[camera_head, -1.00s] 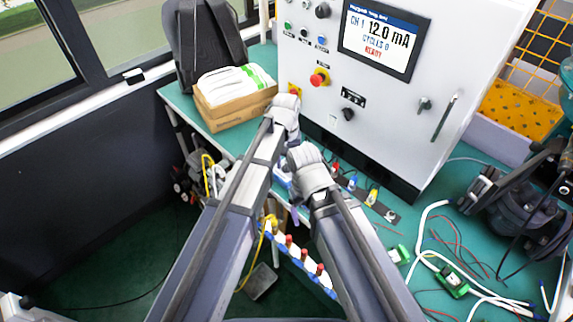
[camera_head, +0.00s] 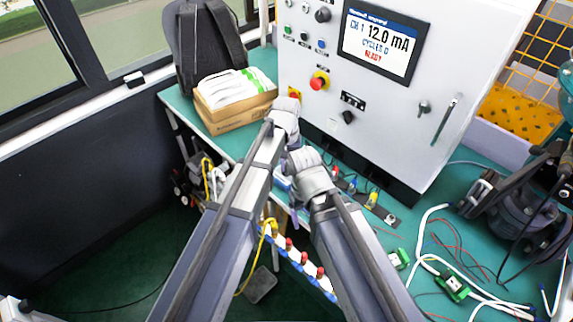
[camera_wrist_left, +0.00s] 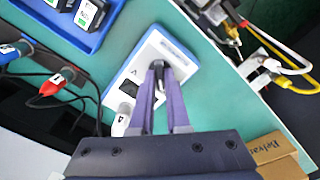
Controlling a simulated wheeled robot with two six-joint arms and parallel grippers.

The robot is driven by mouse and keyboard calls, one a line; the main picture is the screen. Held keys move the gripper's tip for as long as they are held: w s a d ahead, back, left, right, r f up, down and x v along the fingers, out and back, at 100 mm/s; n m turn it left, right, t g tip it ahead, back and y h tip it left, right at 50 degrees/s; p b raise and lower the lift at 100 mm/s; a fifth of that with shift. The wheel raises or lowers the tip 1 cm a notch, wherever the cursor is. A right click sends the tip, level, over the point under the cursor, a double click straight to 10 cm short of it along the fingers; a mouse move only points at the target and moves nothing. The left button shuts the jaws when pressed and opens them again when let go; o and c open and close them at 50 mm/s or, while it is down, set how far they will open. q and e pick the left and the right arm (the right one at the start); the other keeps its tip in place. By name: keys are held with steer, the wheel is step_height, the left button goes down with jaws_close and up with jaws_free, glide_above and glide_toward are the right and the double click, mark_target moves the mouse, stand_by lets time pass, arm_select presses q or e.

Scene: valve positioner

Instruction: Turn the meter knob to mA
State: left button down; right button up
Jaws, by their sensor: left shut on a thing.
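The meter (camera_wrist_left: 181,50) is a white block with a blue edge, lying on the teal bench in the left wrist view. A letter V and a small dark window show on its left part. My left gripper (camera_wrist_left: 161,68) is over the meter with its two purple fingers shut on the dark meter knob (camera_wrist_left: 160,65). The fingers hide most of the knob, so I cannot read its setting. In the head view, my arms and wrists hide most of the meter.
A white cabinet (camera_head: 390,125) with a screen (camera_head: 381,40) reading 12.0 mA stands behind. Red and blue leads (camera_wrist_left: 50,84) and a blue tray (camera_wrist_left: 62,22) lie left of the meter in the wrist view. Loose wires (camera_head: 470,270) and a cardboard box (camera_head: 236,117) are also on the bench.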

arm_select(q)
steer(key=m, duration=0.4)
steer(key=shift+m, duration=2.3)
steer(key=c, duration=0.9)
jaws_free()
